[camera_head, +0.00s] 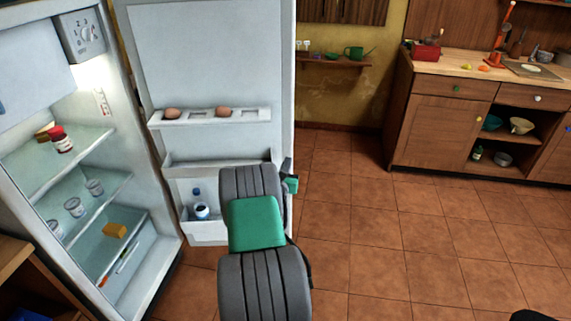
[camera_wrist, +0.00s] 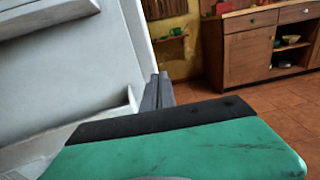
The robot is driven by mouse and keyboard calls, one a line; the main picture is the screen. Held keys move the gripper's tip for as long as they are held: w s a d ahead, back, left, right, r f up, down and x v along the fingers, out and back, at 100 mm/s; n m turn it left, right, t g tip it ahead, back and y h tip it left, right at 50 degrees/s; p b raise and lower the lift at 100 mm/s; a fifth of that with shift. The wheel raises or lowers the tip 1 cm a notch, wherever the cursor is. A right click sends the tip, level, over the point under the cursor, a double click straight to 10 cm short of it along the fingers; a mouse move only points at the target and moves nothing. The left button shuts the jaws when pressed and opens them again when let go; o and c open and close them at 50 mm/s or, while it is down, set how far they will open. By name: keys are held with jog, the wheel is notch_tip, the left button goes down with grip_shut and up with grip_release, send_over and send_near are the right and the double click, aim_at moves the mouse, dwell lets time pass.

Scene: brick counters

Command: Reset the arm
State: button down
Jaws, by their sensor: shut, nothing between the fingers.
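My arm reaches forward in the head view, in front of the open fridge door (camera_head: 215,60). My gripper (camera_wrist: 162,78) shows in the wrist view with its two grey fingers together and nothing between them. In the head view the gripper is mostly hidden behind my arm's grey and green links. In the wrist view the white door (camera_wrist: 60,70) is close on the left of the fingers. I cannot tell whether they touch it.
The open fridge holds jars (camera_head: 95,187), a red-lidded jar (camera_head: 62,142) and a yellow block (camera_head: 115,230). Eggs (camera_head: 222,112) sit in the door rack. A wooden counter (camera_head: 440,120) stands at the back right. The tiled floor (camera_head: 400,245) between is clear.

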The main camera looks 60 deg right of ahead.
jog(key=s+a+f+m+g+y, duration=0.3)
jog(key=s+f+m, duration=0.2)
jog(key=f+m, duration=0.4)
jog(key=s+a+f+m+g+y, duration=0.3)
jog(key=s+f+m, duration=0.1)
jog(key=f+m, duration=0.45)
jog(key=s+a+f+m+g+y, duration=0.25)
jog(key=s+a+m+y, duration=0.2)
jog(key=a, duration=0.45)
jog(key=s+a+f+m+g+y, duration=0.1)
jog(key=s+a+f+m+y, duration=0.25)
jog(key=a+m, duration=0.4)
jog(key=a+r+y+p, duration=0.1)
jog(key=a+r+y, duration=0.1)
jog(key=a+r, duration=0.65)
jog(key=a+r+y+p, duration=0.1)
jog(key=a+r+y, duration=0.1)
jog(key=a+r, duration=0.65)
jog(key=w+a+r+n+t+p, duration=0.2)
jog(key=w+a+r, duration=0.3)
jog(key=a+r, duration=0.4)
jog(key=w+a+r+n+t+h+p, duration=0.1)
jog(key=w+a+r+n+t, duration=0.3)
jog(key=a+r, duration=0.5)
notch_tip(320, 180, up, 2)
jog(key=shift+w+a+r+n+p, duration=0.1)
jog(key=shift+w+a+n+p, duration=0.05)
jog(key=shift+w+n+p, duration=0.55)
